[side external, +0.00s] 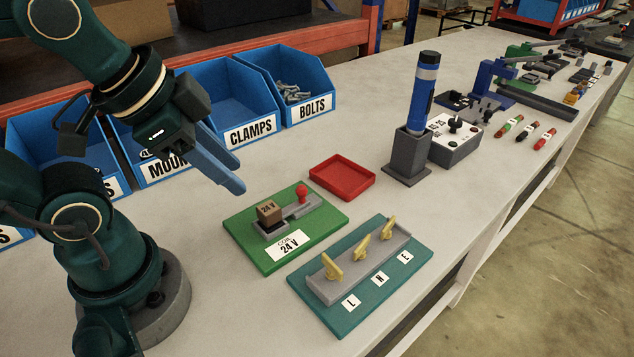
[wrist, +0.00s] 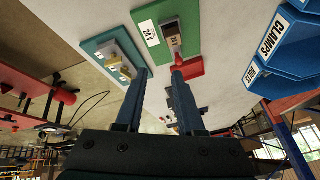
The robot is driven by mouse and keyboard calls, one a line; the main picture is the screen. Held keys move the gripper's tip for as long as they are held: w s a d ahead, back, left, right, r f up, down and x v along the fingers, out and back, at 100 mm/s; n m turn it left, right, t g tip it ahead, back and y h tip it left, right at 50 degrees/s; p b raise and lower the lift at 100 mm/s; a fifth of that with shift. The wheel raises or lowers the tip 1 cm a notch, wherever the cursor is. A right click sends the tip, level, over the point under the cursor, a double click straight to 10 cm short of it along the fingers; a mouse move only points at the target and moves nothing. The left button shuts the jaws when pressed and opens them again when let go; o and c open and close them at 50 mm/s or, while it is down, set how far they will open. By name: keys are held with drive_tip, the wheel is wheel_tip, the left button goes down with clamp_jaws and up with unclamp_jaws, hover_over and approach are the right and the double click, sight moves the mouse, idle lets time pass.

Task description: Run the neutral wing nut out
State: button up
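The teal board (side external: 400,285) carries a grey raised block with three yellow wing nuts above plates marked L, N and E. The neutral wing nut (side external: 361,246) is the middle one, seated upright on the block above the N plate. The L wing nut (side external: 332,267) and the E wing nut (side external: 388,228) stand on either side of it. My gripper (side external: 240,173) is open and empty, in the air behind and left of the boards. In the wrist view the teal board (wrist: 93,45) is at upper left, partly hidden by a finger; its plates are too small to read.
A green board (side external: 328,229) with a brown 24 V block and red knob lies beside the teal board. An empty red tray (side external: 342,178), a grey stand (side external: 407,157) holding a blue-black cylinder and a switch box (side external: 455,140) are further back. Blue bins (side external: 250,105) line the bench.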

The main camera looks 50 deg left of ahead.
drive_tip(key=w+d+r+m, duration=0.2)
drive_tip(key=w+r+m, duration=0.15)
drive_tip(key=m, duration=0.75)
drive_tip(key=m+g, duration=0.6)
drive_tip(key=m, duration=1.1)
hover_over(359, 248)
wheel_tip(359, 248, down, 11)
drive_tip(key=shift+f, duration=2.5)
clamp_jaws()
